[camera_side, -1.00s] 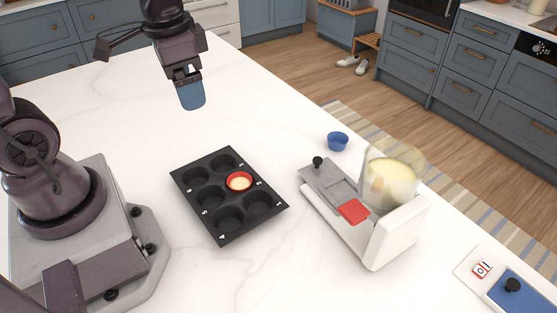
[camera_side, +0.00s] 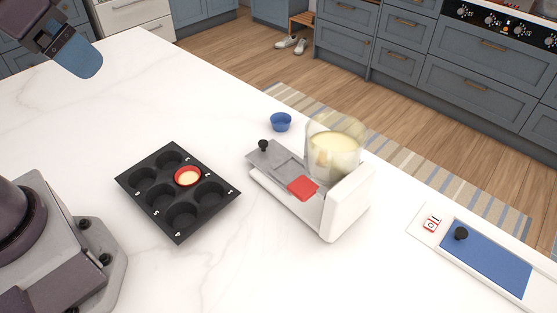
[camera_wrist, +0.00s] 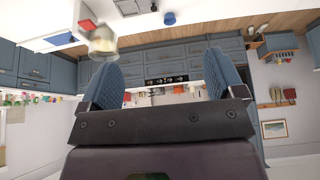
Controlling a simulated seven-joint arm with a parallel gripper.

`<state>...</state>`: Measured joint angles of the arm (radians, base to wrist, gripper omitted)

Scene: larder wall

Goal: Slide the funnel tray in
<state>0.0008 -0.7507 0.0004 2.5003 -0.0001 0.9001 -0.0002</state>
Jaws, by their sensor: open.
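The funnel tray appears to be the grey flat slide (camera_side: 275,161) with a black knob (camera_side: 263,145) on its left end. It sits in a white dispenser (camera_side: 347,202) and sticks out to the left of it. A clear funnel (camera_side: 333,150) with pale yellow contents stands over the dispenser; it also shows in the wrist view (camera_wrist: 102,42). A red pad (camera_side: 303,187) lies beside the funnel's foot. My gripper (camera_side: 86,58) is high at the far upper left, tilted, well away from the tray. In the wrist view its blue fingers are wide apart and empty (camera_wrist: 164,68).
A black muffin tin (camera_side: 160,213) holds a red cup (camera_side: 188,176) with pale filling. A small blue bowl (camera_side: 281,122) stands behind the dispenser. At the right is a blue panel (camera_side: 490,262) with a black knob and a switch. The counter between gripper and tin is clear.

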